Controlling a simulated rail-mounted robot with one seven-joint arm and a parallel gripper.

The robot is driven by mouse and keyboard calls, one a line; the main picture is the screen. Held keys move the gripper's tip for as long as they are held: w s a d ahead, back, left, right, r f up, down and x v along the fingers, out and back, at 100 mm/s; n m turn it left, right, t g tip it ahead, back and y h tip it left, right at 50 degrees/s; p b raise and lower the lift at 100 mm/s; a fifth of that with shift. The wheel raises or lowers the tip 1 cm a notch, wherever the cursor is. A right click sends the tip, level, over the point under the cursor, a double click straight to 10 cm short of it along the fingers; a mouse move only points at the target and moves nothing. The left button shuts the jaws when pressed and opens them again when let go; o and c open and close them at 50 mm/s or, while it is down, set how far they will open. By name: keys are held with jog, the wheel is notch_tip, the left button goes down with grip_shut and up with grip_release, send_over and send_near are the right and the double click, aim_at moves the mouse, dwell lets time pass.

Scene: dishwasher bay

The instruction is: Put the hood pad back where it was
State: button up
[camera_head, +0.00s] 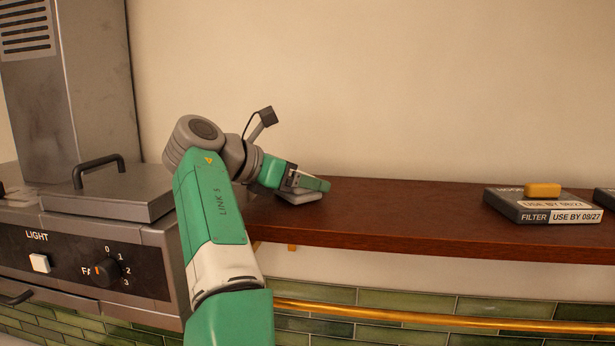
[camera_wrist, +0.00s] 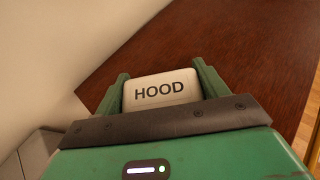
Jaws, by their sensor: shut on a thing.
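The hood pad (camera_wrist: 160,92) is a pale, rounded block marked HOOD, seen between my two green fingers in the wrist view. My gripper (camera_wrist: 163,88) is shut on it. In the head view my gripper (camera_head: 308,181) is low over the left end of the brown shelf (camera_head: 400,215), near the wall. The pad (camera_head: 299,197) shows partly under the fingers there, at the shelf top. I cannot tell whether it touches the shelf. The fingers hide part of it.
A dark box (camera_head: 535,209) labelled FILTER, USE BY 08/27 lies on the shelf at right, with a yellow block (camera_head: 542,190) on top. Another dark box (camera_head: 606,197) is cut off at the right edge. A metal cooker hood (camera_head: 85,240) stands left. The middle shelf is clear.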

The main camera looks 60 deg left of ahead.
jog(key=o, duration=1)
jog(key=shift+f, duration=0.15)
jog(key=shift+o, duration=0.2)
jog(key=shift+r, duration=0.2)
jog(key=b+v, duration=0.4)
jog(key=v, duration=0.7)
jog(key=shift+s, duration=0.35)
jog(key=shift+s+r, duration=0.1)
jog(key=shift+s, duration=0.1)
